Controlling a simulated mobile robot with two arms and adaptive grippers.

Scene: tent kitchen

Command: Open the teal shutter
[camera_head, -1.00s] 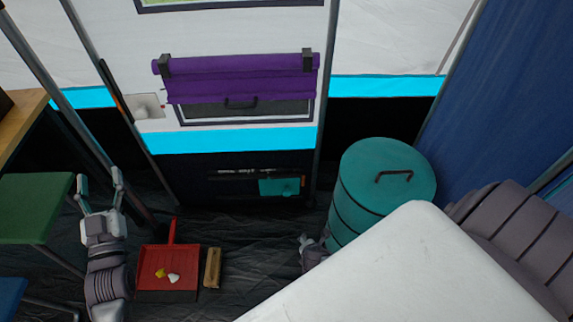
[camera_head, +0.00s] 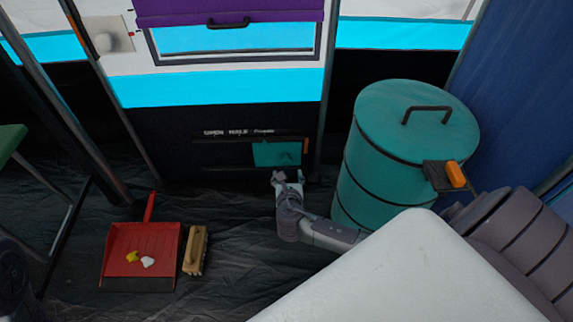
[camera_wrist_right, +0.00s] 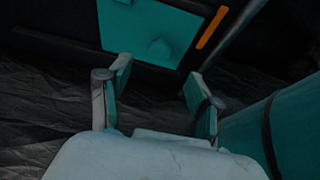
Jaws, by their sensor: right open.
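The teal shutter (camera_head: 272,155) is a small flat panel on a dark board low on the tent wall, with a small knob near its right side. An orange strip (camera_head: 305,146) is at its right. In the right wrist view the teal shutter (camera_wrist_right: 148,24) and its knob (camera_wrist_right: 160,49) show beyond my fingers. My right gripper (camera_head: 286,177) is just below the shutter's lower right part, apart from it as far as I can see. In the wrist view the right gripper (camera_wrist_right: 157,78) is open and empty. My left gripper is out of view.
A teal lidded bin (camera_head: 405,150) stands right of my right gripper. A red dustpan (camera_head: 130,262) with small scraps and a brush (camera_head: 195,250) lie on the dark floor. A purple roll-up blind (camera_head: 230,10) hangs above. White lettering (camera_head: 238,132) is above the shutter.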

